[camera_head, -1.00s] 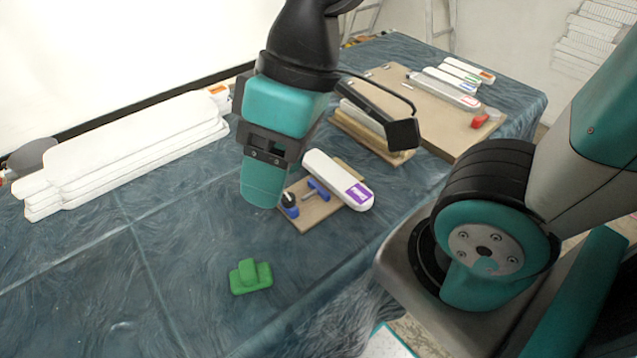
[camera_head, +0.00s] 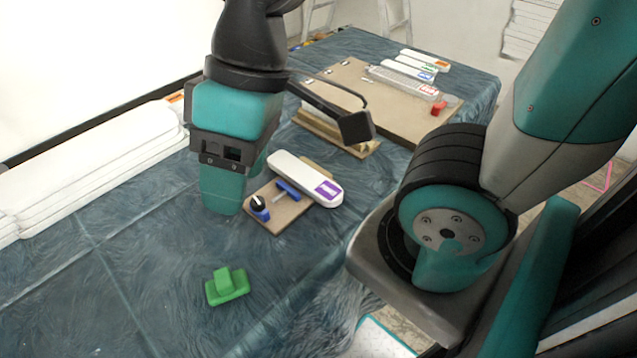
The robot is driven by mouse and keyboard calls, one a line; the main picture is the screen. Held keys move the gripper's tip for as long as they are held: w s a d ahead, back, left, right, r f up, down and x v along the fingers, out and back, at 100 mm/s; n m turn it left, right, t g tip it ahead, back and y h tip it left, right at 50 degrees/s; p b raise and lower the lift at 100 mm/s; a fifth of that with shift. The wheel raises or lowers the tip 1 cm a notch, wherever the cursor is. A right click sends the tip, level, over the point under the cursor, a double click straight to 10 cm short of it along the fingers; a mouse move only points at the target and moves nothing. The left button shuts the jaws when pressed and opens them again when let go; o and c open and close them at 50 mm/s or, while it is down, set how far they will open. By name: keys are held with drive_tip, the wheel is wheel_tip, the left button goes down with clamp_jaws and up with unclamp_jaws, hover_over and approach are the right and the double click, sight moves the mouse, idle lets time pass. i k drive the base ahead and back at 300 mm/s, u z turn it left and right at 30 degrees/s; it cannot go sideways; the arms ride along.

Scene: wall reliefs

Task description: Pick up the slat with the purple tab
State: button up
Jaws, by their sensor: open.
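The slat with the purple tab (camera_head: 300,177) is white with rounded ends. It lies across a small brown board (camera_head: 281,213) near the middle of the table, its purple tab (camera_head: 327,189) at the right end. My gripper (camera_head: 222,200) points down just left of the slat and board, apart from the slat in the picture. One teal finger shows clearly and part of another behind it. The gripper is open and nothing shows between its fingers. Its exact height above the table is hard to tell.
A blue clamp (camera_head: 287,190) and a blue-black knob (camera_head: 259,207) sit on the board beside the slat. A green block (camera_head: 227,287) lies in front. White stacked slats (camera_head: 90,165) lie left. A larger board (camera_head: 400,110) with other tabbed slats stands behind right.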

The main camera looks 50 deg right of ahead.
sight(322, 190)
drive_tip(key=u, duration=0.05)
drive_tip(key=k, duration=1.15)
drive_tip(key=z, duration=0.8)
drive_tip(key=i, duration=1.3)
drive_tip(key=u, duration=0.75)
